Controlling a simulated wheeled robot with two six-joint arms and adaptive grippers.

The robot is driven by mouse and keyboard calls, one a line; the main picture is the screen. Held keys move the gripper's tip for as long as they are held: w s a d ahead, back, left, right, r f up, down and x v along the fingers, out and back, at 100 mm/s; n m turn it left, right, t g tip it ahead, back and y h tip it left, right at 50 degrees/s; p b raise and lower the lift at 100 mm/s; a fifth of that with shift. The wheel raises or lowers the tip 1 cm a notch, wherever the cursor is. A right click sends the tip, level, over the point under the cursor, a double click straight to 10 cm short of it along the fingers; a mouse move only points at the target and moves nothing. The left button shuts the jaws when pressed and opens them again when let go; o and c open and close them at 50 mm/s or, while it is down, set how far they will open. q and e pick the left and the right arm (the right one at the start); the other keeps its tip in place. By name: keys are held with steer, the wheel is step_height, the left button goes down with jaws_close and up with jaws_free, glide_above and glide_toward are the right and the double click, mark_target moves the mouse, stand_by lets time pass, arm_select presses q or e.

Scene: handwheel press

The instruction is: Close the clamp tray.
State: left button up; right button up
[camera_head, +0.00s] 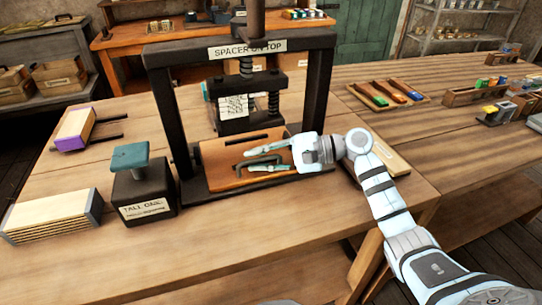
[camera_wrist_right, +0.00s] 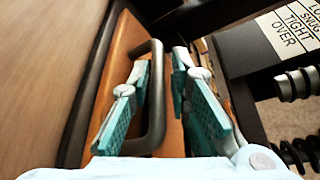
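The clamp tray (camera_head: 218,180) is an orange-brown panel low between the posts of the black press (camera_head: 160,100). Its dark bar handle (camera_head: 241,165) is on the near side; in the right wrist view the handle (camera_wrist_right: 156,105) runs between the teal finger pads. My right gripper (camera_head: 267,158) reaches in from the right with its fingers apart, one on each side of the handle. In the wrist view a gap shows between the handle and the right-hand pad; contact on the left-hand side is unclear. My left gripper is out of view.
A slatted wooden block (camera_head: 52,216) and a purple-ended piece (camera_head: 75,130) lie farther left.

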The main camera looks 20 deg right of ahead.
steer(key=v, duration=1.1)
steer(key=shift+d, duration=0.25)
